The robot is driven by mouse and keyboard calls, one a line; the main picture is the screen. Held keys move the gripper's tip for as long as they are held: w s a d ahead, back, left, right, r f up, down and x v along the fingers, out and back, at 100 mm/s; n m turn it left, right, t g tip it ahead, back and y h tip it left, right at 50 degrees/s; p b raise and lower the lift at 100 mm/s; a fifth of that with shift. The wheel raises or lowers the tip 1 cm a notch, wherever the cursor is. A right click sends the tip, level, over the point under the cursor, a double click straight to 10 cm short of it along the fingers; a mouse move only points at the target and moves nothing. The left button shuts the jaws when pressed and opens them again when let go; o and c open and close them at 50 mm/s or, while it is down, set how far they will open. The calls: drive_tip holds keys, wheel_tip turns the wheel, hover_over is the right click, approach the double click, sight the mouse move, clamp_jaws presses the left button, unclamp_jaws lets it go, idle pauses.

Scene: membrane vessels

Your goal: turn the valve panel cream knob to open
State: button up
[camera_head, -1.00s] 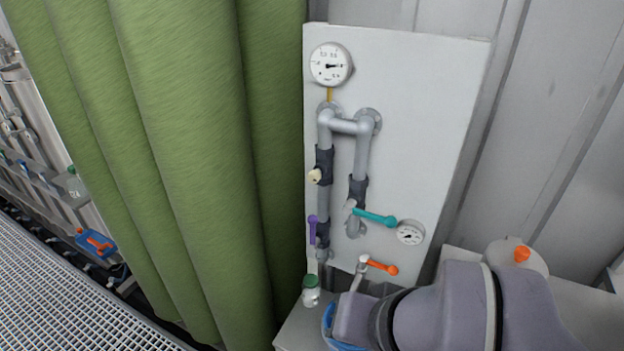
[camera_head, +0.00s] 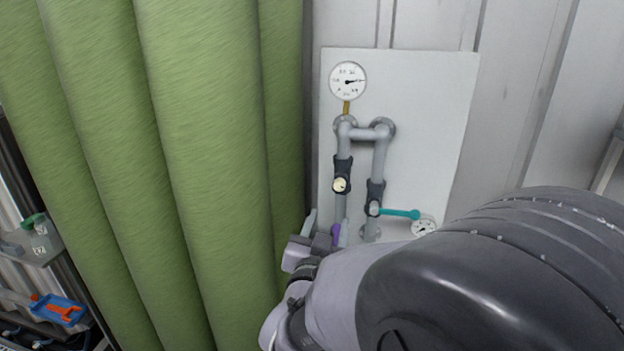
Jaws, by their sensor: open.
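The white valve panel (camera_head: 440,110) stands upright in the middle of the head view. Its small round cream knob (camera_head: 340,185) sits on a dark valve body on the left grey pipe. My gripper (camera_head: 324,228) is open in front of the panel, below and slightly left of the cream knob and apart from it. Nothing shows between its fingers that I can make out. My arm covers the lower right of the panel.
A teal lever (camera_head: 400,213) is right of the cream knob; a purple lever (camera_head: 336,235) is beside my gripper, partly hidden. Two gauges (camera_head: 348,80) are on the panel. Green curtain-like folds (camera_head: 200,130) stand close on the left. A shelf with a blue-and-orange item (camera_head: 60,311) is far left.

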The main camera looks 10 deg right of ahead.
sight(339, 186)
drive_tip(key=b+x, duration=0.1)
drive_tip(key=x, duration=1.5)
drive_tip(key=shift+w+d, duration=0.15)
drive_tip(key=shift+w, duration=0.05)
clamp_jaws()
